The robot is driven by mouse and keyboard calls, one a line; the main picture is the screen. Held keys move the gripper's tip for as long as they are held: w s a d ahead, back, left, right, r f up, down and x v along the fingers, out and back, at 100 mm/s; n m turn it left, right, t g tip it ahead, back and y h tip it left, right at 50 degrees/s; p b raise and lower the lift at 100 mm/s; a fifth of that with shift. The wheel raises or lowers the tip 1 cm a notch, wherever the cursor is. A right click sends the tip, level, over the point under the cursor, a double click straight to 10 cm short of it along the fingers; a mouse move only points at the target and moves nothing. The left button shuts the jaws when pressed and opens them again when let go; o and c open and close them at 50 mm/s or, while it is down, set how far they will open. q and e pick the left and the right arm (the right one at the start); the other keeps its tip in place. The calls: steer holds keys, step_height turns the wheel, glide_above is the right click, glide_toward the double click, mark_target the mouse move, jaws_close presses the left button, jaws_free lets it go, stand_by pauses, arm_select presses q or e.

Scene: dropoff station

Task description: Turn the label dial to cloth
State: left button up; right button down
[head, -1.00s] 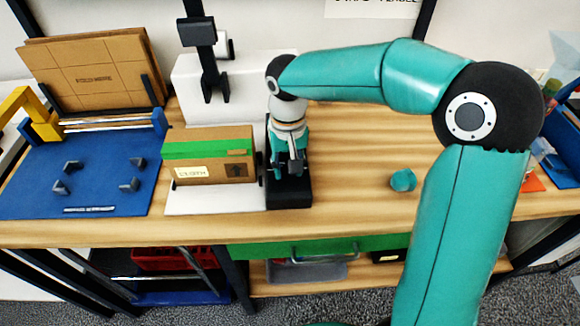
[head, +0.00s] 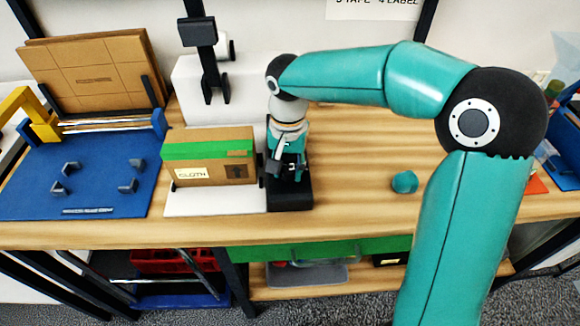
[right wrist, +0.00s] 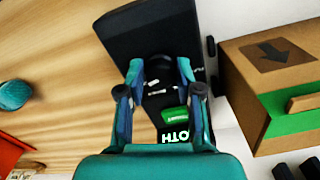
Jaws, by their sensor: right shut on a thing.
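The black label unit (head: 290,200) stands on the table beside the cardboard box. In the right wrist view its dark face (right wrist: 150,35) carries small white marks, a green patch (right wrist: 175,115) and white letters reading "OTH", upside down and partly covered. My right gripper (head: 287,172) points down at this unit. In the right wrist view the gripper (right wrist: 160,68) has its two fingers on either side of the dial, shut on it. The dial is dark and hard to make out between the fingertips. The label (head: 193,174) on the box reads "CLOTH". My left gripper is not in view.
The cardboard box (head: 235,173) with green tape sits on a white plate (head: 215,202) left of the unit. A blue fixture board (head: 95,190) lies farther left. A teal object (head: 404,181) lies on the table (head: 350,200) to the right, with bare wood around it.

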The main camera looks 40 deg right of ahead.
mark_target(289, 171)
steer(key=shift+s+f, duration=0.1)
steer(key=shift+f, duration=0.05)
steer(key=c, duration=0.8)
jaws_free()
steer(key=shift+d, duration=0.15)
steer(key=shift+o, duration=0.2)
steer(key=shift+r, duration=0.25)
steer(key=shift+r, duration=0.35)
step_height(289, 171, up, 11)
